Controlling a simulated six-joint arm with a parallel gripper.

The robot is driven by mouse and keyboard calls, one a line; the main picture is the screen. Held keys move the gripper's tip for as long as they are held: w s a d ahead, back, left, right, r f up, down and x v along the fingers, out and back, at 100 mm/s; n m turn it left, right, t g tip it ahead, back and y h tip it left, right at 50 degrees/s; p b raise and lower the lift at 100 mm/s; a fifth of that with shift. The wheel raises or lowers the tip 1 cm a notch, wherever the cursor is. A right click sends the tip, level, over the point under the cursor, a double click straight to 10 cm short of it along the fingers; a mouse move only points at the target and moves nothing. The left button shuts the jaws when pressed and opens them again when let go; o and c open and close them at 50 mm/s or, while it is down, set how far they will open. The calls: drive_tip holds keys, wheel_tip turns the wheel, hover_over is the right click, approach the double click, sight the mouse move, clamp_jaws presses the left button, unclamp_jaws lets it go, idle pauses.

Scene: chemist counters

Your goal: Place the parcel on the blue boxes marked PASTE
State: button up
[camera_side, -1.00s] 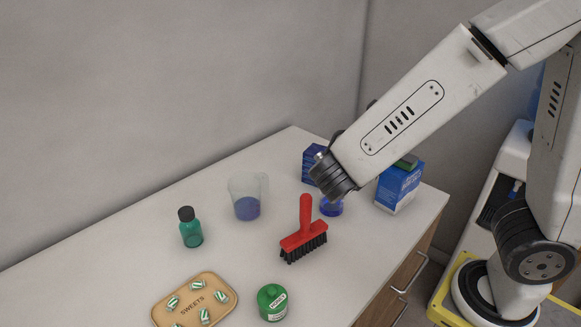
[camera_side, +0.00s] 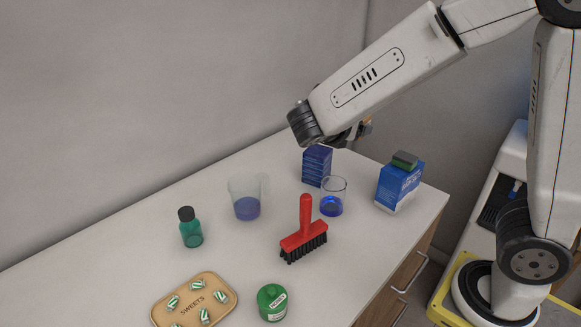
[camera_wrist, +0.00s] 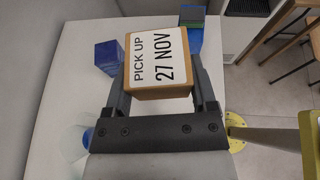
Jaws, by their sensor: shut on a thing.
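My gripper (camera_wrist: 160,80) is shut on the parcel (camera_wrist: 158,62), a brown box with a white label reading "PICK UP 27 NOV". The parcel is held above the counter's back part. A dark blue stack of boxes (camera_side: 316,165) stands below and left of it; it also shows left of the parcel in the wrist view (camera_wrist: 107,55). I cannot read its marking.
A blue and white carton (camera_side: 398,188) with a green block (camera_side: 405,160) on top stands to the right. A glass beaker (camera_side: 332,205) stands close before the dark blue boxes. A red brush (camera_side: 304,240), jug (camera_side: 246,205), bottles and sweets tray (camera_side: 230,291) stand further forward and left.

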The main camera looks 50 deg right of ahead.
drive_tip(key=w+d+m+g, duration=0.2)
drive_tip(key=w+d, duration=0.4)
drive_tip(key=d, duration=0.3)
drive_tip(key=shift+w+d+f, duration=0.1)
drive_tip(key=shift+w+f, duration=0.05)
drive_tip(key=shift+f, duration=1.2)
drive_tip(key=shift+w+d+f, duration=0.1)
drive_tip(key=shift+f, duration=1.2)
hover_over(316, 152)
drive_tip(key=f, duration=0.5)
drive_tip(key=s+f, duration=0.1)
drive_tip(key=f, duration=0.2)
drive_tip(key=shift+a+f, duration=0.2)
drive_tip(key=shift+f, duration=0.15)
drive_tip(key=shift+w+d+f, duration=0.1)
drive_tip(key=shift+w+f, duration=0.2)
drive_tip(key=shift+w, duration=0.05)
